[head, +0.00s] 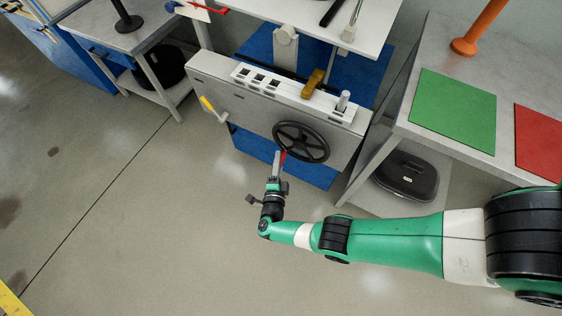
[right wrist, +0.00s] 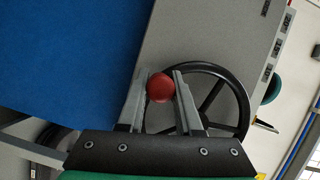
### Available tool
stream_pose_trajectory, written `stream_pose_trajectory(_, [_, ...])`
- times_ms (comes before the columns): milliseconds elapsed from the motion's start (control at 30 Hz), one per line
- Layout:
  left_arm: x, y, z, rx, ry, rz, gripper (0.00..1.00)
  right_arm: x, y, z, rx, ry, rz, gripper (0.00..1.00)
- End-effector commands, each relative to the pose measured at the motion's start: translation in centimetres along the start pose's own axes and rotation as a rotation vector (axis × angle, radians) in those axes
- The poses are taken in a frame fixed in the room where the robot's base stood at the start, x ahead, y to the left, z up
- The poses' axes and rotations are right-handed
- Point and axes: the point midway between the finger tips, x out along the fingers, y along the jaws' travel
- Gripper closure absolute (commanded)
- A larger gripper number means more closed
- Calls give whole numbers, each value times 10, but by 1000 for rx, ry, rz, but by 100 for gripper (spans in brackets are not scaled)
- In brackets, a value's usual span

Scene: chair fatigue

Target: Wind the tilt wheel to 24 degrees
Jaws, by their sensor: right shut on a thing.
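The tilt wheel (head: 300,142) is a black spoked handwheel on the front of a grey panel (head: 245,103) in the head view. It also shows in the right wrist view (right wrist: 212,97), partly hidden behind my fingers. A red knob (right wrist: 160,88) sits at the wheel's rim; it shows as a small red spot in the head view (head: 283,156), at the lower left of the wheel. My right gripper (head: 279,162) is shut on the red knob, with one finger on each side of it. No angle can be read in either view. My left gripper is not in view.
A yellow-handled crank (head: 213,109) sticks out at the panel's left. A bench with a green mat (head: 453,110) and red mat (head: 541,140) stands right. The floor left is clear.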

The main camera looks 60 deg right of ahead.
Motion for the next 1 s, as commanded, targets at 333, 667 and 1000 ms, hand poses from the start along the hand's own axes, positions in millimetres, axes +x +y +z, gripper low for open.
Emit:
stream_pose_trajectory(333, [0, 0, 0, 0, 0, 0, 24, 1, -5, 3, 47, 1, -21, 100])
stream_pose_trajectory(667, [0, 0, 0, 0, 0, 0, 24, 1, -6, 3, 55, 1, -24, 100])
stream_pose_trajectory(1000, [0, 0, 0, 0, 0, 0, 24, 1, -5, 3, 53, 1, -23, 36])
